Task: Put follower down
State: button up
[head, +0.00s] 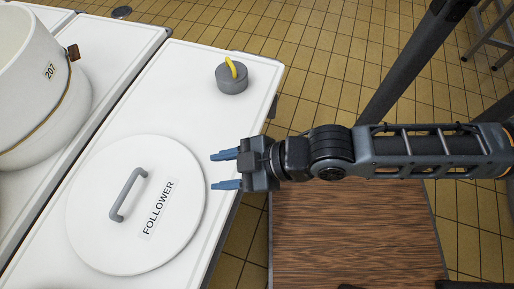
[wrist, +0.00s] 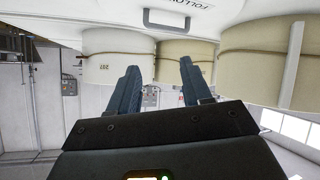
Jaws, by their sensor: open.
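The follower (head: 171,240) is a round white disc with a grey bar handle (head: 128,194) and a label reading FOLLOWER. In the head view it lies flat on the white table. My gripper (head: 224,170) is open and empty, with its blue fingers pointing left at the disc's right edge. The fingers appear apart from the handle. In the wrist view my gripper's fingers (wrist: 157,82) are spread with nothing between them. The follower's handle (wrist: 166,22) and part of its label show at the top of that view.
A grey weight (head: 232,80) with a yellow loop stands at the table's (head: 165,85) far right corner. A cream vat (head: 40,95) marked 207 stands at the left. A brown wood-grain surface (head: 345,235) lies below my arm. Tiled floor shows beyond the table.

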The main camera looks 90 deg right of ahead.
jog(key=s+a+r+m+t, duration=0.1)
jog(key=s+r+m+t, duration=0.1)
jog(key=s+r, duration=0.4)
notch_tip(320, 180, up, 4)
jog(key=shift+s+a+r+t, duration=0.2)
jog(key=shift+s+t, duration=0.15)
jog(key=shift+t, duration=0.15)
